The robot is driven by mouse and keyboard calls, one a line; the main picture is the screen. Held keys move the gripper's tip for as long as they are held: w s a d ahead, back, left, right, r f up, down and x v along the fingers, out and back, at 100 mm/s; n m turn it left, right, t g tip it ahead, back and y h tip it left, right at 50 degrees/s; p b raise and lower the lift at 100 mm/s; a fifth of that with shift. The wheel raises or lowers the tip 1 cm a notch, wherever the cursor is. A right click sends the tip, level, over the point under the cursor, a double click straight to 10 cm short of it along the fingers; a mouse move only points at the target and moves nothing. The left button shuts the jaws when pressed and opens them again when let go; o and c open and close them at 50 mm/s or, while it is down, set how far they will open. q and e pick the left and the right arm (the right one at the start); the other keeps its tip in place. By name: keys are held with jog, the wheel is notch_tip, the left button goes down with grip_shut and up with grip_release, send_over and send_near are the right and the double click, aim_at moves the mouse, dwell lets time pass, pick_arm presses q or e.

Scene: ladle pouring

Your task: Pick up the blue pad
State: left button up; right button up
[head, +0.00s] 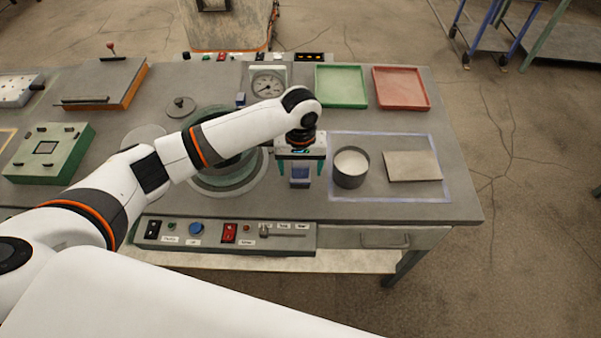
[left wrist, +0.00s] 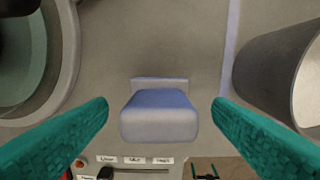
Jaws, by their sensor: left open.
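The blue pad (head: 300,178) is a small blue-grey block on the table, between the round glass-like dish and the outlined area. In the left wrist view the pad (left wrist: 158,118) shows a rounded front block with a thin upright plate behind it. My left gripper (head: 300,168) points down over the pad, its teal fingers open on either side. In the left wrist view the pad lies centred between the fingertips, with a visible gap on both sides.
A grey pot with white contents (head: 351,168) stands close to the right, beside a flat beige plate (head: 412,166). A round dish (head: 226,184) is close on the left. A control panel (head: 225,235) lies in front. Green (head: 340,86) and red (head: 401,88) trays are behind.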

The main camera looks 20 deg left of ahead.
aim_at(300, 174)
pick_arm(q)
jog(key=shift+w+a+f, duration=0.1)
jog(key=shift+f, duration=1.7)
jog(key=c, duration=1.1)
notch_tip(300, 174, up, 10)
jog(key=shift+r+b, duration=0.1)
jog(key=shift+b, duration=0.2)
jog(key=o, duration=0.5)
jog(key=c, duration=0.4)
